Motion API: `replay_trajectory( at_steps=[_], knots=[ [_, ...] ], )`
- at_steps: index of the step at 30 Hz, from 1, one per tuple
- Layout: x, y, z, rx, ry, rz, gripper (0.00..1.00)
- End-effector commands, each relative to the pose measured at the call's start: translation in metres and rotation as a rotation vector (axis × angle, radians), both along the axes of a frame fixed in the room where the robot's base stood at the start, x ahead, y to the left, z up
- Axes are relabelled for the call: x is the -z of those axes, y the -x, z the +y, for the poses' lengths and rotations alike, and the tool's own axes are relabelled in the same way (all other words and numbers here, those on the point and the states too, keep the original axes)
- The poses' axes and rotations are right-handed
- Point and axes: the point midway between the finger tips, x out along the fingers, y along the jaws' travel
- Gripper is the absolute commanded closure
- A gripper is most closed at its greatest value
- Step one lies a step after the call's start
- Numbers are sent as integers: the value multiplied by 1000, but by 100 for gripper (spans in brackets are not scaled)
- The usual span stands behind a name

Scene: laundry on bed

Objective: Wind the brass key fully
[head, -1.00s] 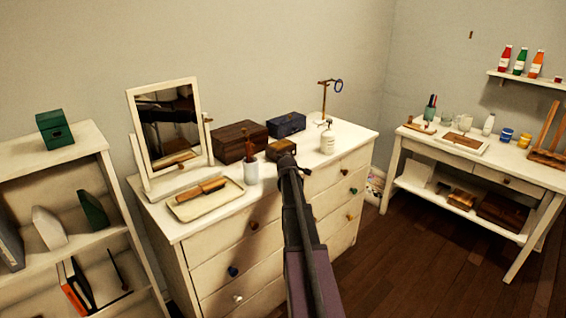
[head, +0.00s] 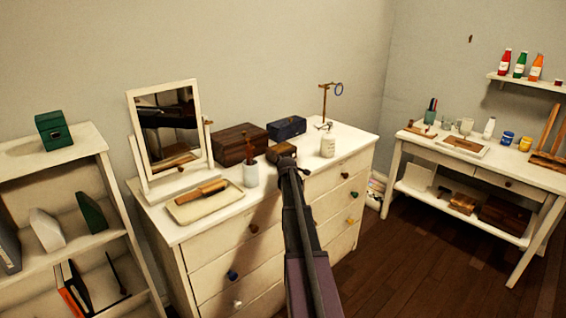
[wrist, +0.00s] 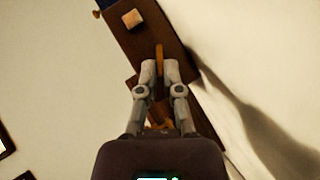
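A small brown wooden box (head: 282,148) stands on the white dresser, mostly behind the end of my arm. In the wrist view the box (wrist: 180,50) lies under my gripper, with a pale wooden block (wrist: 132,19) on top. A narrow brass-coloured key (wrist: 159,53) shows edge-on between my fingertips. My gripper (wrist: 160,70) has its fingers drawn close together, one on each side of the key, and looks shut on it. The key's lower part is hidden by the fingers. In the head view my gripper (head: 287,162) is too dark to show its fingers.
On the dresser (head: 215,221) are a tilting mirror (head: 163,128), a tray with a brush (head: 200,193), a white cup (head: 250,174), a larger brown box (head: 238,143), a blue box (head: 287,128), a white jar (head: 327,147) and a brass stand (head: 324,103). They crowd around the small box.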

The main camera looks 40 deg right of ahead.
Motion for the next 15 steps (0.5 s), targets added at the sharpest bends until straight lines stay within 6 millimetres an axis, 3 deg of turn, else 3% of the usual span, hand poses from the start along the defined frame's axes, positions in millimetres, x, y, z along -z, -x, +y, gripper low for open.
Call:
replay_trajectory(
  at_steps=[2,3,6,15],
  knots=[
    [0,0,0,0,1,-1,100],
    [0,4,31,-9,3,1,100],
    [0,1,5,1,-1,0,100],
    [-2,1,-3,2,-40,3,100]
  ],
)
